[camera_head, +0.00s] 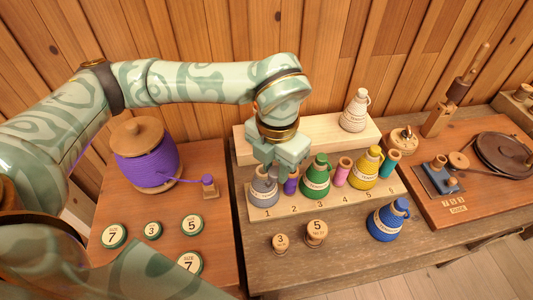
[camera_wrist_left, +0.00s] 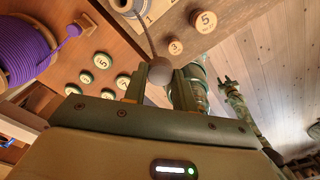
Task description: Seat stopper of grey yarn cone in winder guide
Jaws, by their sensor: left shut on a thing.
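The grey yarn cone (camera_head: 264,192) stands at place 1 of the numbered wooden rack, partly hidden by my left gripper (camera_head: 282,168). A grey strand runs from the stopper up to the cone (camera_wrist_left: 122,4) at the top edge. The head view hides the stopper behind the fingers. On the right board, a small metal-and-wood fixture (camera_head: 440,178) stands beside a dark disc; I cannot tell if it is the winder guide. My right gripper (camera_wrist_left: 226,82) looks small and far off.
The rack (camera_head: 380,200) also holds purple, green, pink, yellow and teal yarn. A blue cone (camera_head: 388,220) stands in front, a cream cone (camera_head: 355,110) behind. A large purple spool (camera_head: 147,158) with a strand to a small post (camera_head: 209,187) sits left. Numbered discs lie about.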

